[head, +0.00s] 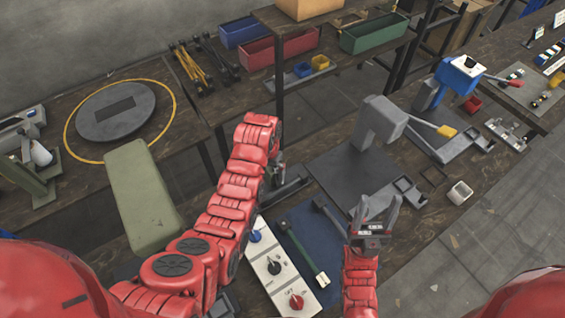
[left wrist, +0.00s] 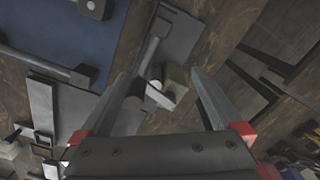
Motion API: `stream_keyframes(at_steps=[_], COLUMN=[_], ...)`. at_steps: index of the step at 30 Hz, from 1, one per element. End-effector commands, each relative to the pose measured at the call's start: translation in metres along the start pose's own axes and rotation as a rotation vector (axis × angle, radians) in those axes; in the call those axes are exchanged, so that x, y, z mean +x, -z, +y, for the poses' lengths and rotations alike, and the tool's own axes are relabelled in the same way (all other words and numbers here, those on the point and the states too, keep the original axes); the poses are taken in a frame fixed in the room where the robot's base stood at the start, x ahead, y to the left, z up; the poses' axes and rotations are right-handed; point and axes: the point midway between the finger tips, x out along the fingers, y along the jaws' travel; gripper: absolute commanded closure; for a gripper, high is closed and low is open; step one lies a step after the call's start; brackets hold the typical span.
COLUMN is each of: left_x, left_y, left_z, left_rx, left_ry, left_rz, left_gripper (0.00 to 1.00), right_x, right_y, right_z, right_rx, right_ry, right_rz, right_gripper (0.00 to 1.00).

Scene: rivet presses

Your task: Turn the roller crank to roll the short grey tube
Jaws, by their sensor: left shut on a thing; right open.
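My left gripper (head: 274,174) is largely hidden behind my red left arm in the head view, beside a small dark grey device (head: 290,188) on the bench. In the left wrist view its two fingers (left wrist: 165,85) stand on either side of a small grey-green piece with a pale round end (left wrist: 160,94), which looks like the roller crank's grip. The gripper is shut on it, though the contact is hard to see. I cannot make out the short grey tube for certain. My right gripper (head: 375,215) is open and empty, fingers pointing up the picture, above the bench.
A white control panel (head: 275,268) with blue, black and red knobs lies near. A grey press (head: 380,120) and a blue press (head: 458,82) stand further right. A grey-green pad (head: 140,195) is at left.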

Motion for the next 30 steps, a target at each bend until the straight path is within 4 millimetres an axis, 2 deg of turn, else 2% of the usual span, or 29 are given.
stream_keyframes(at_steps=[1,9,10,17,30], left_x=[-0.004,-0.006,-0.006,-0.009,-0.057], left_y=[0.006,0.007,0.006,0.006,0.006], left_z=[-0.007,-0.003,-0.003,-0.003,-0.003], left_rx=[-0.011,-0.011,-0.011,-0.011,-0.012], left_ry=[0.014,0.014,0.014,0.014,0.012], left_rz=[0.022,0.022,0.021,0.021,0.023], left_gripper=[0.22,0.22,0.00,0.00,0.00], right_x=[-0.004,-0.007,-0.007,-0.006,0.004], right_y=[-0.001,-0.001,-0.001,-0.001,0.001], right_z=[0.000,0.000,0.000,0.000,0.000], right_rx=[0.000,0.000,0.000,0.000,0.000], right_ry=[0.000,0.000,0.000,0.000,0.000], right_rz=[0.000,0.000,0.000,0.000,0.000], right_gripper=[0.43,0.43,0.43,0.43,0.43])
